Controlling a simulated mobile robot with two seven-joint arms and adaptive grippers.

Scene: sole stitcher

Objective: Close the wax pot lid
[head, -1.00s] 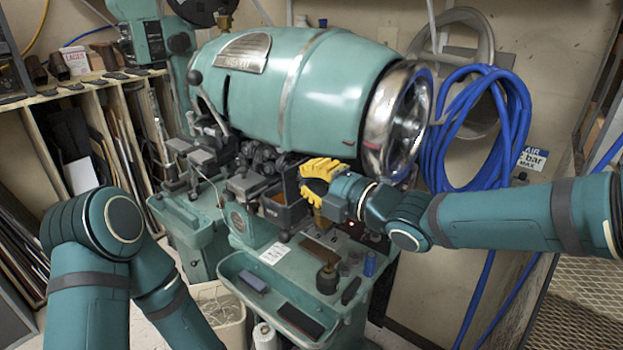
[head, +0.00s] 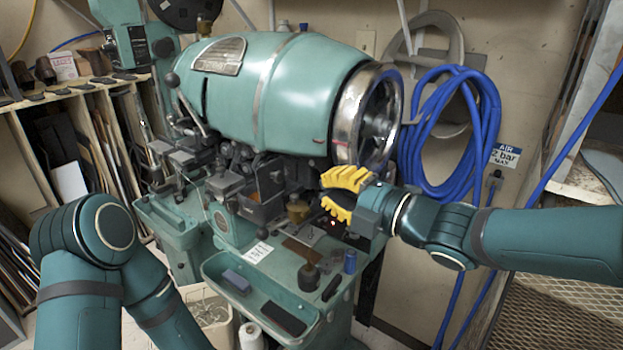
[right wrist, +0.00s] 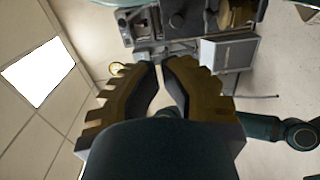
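The sole stitcher (head: 265,95) is a green machine with a big barrel-shaped body. Under the barrel is a dark open-topped box (head: 262,208) with orange-brown inside. A small brass-coloured pot (head: 298,209) stands just right of it. I cannot tell for sure which of these is the wax pot, and no lid is clearly made out. My right gripper (head: 326,195), with yellow ridged fingers, is right of the brass pot and apart from it. In the right wrist view its fingertips (right wrist: 161,64) have a narrow empty gap between them. My left gripper is out of view.
A lower tray (head: 222,262) holds a blue block and a dark block. A dark bottle (head: 309,277) and a blue spool (head: 350,262) stand near the machine's front right. A blue hose coil (head: 480,130) hangs on the wall. Shelves (head: 95,100) stand at left.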

